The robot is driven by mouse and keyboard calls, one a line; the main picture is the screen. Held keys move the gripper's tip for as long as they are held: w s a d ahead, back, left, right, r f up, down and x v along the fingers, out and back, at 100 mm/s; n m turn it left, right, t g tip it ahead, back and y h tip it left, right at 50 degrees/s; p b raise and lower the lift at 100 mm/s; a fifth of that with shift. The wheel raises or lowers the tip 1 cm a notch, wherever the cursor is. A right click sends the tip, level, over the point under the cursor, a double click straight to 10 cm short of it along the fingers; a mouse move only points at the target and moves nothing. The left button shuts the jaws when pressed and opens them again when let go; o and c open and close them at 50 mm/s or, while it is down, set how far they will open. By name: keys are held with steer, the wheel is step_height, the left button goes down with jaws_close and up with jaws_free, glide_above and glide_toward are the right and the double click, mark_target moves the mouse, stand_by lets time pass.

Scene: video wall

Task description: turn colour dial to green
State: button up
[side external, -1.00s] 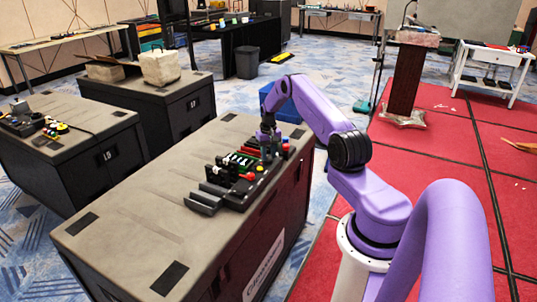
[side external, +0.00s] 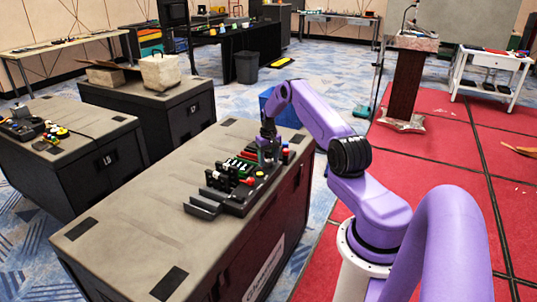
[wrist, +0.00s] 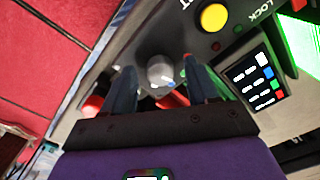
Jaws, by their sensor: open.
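A grey round knob, which looks like the colour dial (wrist: 160,71), shows between my fingers in the wrist view, with a small blue mark close to its lower edge. My gripper (wrist: 159,66) is open, with one finger on each side of the knob; I cannot tell whether either touches it. In the side view my gripper (side external: 268,157) points down over the far part of the control panel (side external: 233,196) and hides the dial there. A dark display (wrist: 255,84) with white, blue, green and red marks is right of the knob in the wrist view.
A yellow button (wrist: 213,17) is above right of the knob in the wrist view, and a red part (wrist: 92,104) is beside the left finger. The panel stands on a large black case (side external: 130,235), whose near top is mostly clear.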

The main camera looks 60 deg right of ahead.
mark_target(269, 161)
step_height(269, 161, up, 17)
steer(key=shift+r, duration=0.2)
stand_by(0.3)
